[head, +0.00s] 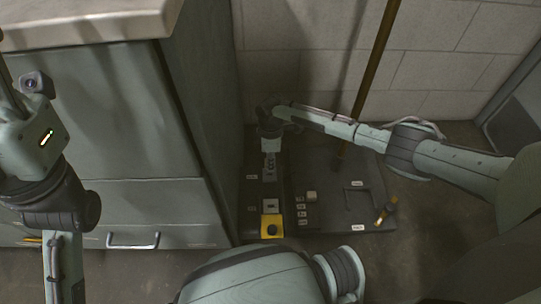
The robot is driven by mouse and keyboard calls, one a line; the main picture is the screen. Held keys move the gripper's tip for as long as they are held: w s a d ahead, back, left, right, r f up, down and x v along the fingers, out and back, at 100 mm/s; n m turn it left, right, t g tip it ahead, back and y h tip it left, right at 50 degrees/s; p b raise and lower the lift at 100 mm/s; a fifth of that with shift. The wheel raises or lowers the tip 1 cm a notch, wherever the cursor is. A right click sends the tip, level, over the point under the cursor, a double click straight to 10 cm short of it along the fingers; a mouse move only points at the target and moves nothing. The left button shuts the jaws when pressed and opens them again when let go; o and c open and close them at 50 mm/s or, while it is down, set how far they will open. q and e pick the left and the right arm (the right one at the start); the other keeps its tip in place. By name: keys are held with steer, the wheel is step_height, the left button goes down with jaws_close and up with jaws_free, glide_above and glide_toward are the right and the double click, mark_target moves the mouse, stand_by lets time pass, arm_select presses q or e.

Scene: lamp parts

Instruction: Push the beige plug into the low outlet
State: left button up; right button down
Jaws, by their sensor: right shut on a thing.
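My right arm reaches in from the right, low toward the block wall. My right gripper (265,112) is at its far end, beside the cabinet's side and close to the wall. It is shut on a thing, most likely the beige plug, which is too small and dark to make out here. I cannot see the low outlet; the gripper and shadow may hide it. So I cannot tell whether plug and outlet touch. My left gripper (8,95) is only partly in view at the left edge, far from the wall, and its jaws are unclear.
A brown pole (375,65) stands behind my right forearm. A grey-green cabinet (120,110) bounds the left.

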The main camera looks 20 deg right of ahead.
steer(key=s+a+p, duration=0.3)
steer(key=s+p, duration=0.5)
steer(key=s, duration=0.2)
steer(key=shift+s+p, duration=0.15)
steer(key=shift+p, duration=0.15)
stand_by(1.0)
steer(key=c, duration=2)
jaws_free()
steer(key=shift+c, duration=0.2)
jaws_close()
steer(key=shift+f, duration=0.1)
steer(key=shift+f+b, duration=1.6)
steer(key=shift+f, duration=0.3)
